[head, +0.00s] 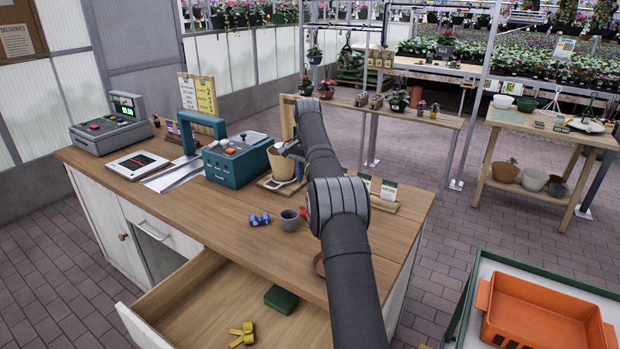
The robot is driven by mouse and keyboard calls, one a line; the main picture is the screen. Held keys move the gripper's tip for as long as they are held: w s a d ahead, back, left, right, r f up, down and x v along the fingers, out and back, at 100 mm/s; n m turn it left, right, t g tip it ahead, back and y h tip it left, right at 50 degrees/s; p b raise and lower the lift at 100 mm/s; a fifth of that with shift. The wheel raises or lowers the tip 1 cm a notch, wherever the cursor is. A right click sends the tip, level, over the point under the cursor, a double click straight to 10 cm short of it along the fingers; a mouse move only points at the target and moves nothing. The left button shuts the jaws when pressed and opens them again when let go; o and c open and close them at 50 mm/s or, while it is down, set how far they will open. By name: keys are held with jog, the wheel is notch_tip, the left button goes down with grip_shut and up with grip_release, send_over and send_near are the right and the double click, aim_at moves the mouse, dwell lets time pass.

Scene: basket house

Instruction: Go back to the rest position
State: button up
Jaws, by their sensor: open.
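My arm reaches up from the bottom of the head view, over the wooden counter (200,225). My gripper (288,150) is at the far side of the counter, small and partly hidden by my own arm. It is by the rim of a beige pot (280,165), which stands on a small wooden board. I cannot tell whether the gripper touches the pot. Its jaws are open.
A teal machine (237,158), a cash register (110,123) and a tablet (138,165) stand on the counter. A grey cup (289,219) and blue item (259,219) lie nearer. The drawer (210,310) is open in front. An orange crate (540,315) is at lower right.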

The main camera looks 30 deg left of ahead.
jog(key=shift+f, duration=0.1)
notch_tip(320, 180, down, 12)
jog(key=shift+f, duration=0.15)
jog(key=shift+r, duration=2.1)
